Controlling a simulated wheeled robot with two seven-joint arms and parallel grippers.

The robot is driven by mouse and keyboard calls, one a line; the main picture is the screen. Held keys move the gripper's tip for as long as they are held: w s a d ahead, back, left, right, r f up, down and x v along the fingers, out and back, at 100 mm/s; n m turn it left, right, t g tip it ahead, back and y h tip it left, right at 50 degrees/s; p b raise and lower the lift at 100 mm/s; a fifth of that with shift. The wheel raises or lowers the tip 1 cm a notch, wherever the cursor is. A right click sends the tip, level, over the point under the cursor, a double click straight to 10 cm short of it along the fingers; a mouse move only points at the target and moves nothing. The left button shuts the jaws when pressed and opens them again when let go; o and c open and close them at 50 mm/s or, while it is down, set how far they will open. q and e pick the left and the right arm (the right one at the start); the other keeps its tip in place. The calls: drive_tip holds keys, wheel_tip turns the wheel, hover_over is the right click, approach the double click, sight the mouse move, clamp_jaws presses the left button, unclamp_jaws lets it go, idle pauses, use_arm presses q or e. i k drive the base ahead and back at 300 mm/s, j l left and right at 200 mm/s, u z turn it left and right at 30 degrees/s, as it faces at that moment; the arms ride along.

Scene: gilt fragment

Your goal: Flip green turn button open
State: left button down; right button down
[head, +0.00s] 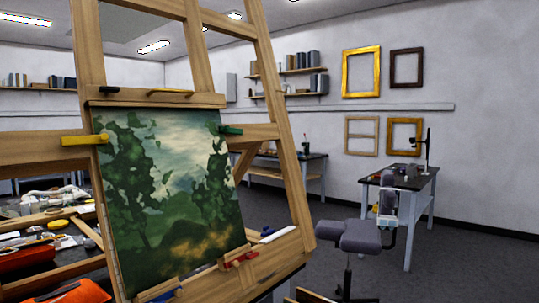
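The green turn button (230,130) sits at the right edge of the painting (175,190), on the wooden easel (88,50). It lies roughly level, and its left end reaches the canvas edge; I cannot tell whether it overlaps the canvas. The painting shows dark green trees and leans upright on the easel. Neither of my grippers is in view.
A yellow turn button (85,140) lies level at the painting's left edge. A red one (238,260) is at the lower ledge. A cluttered table (40,240) stands at left. A grey chair (355,236) and side table (405,182) stand at right.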

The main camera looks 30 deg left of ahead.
sight(227, 129)
drive_tip(key=k+j, duration=0.55)
drive_tip(key=u, duration=1.5)
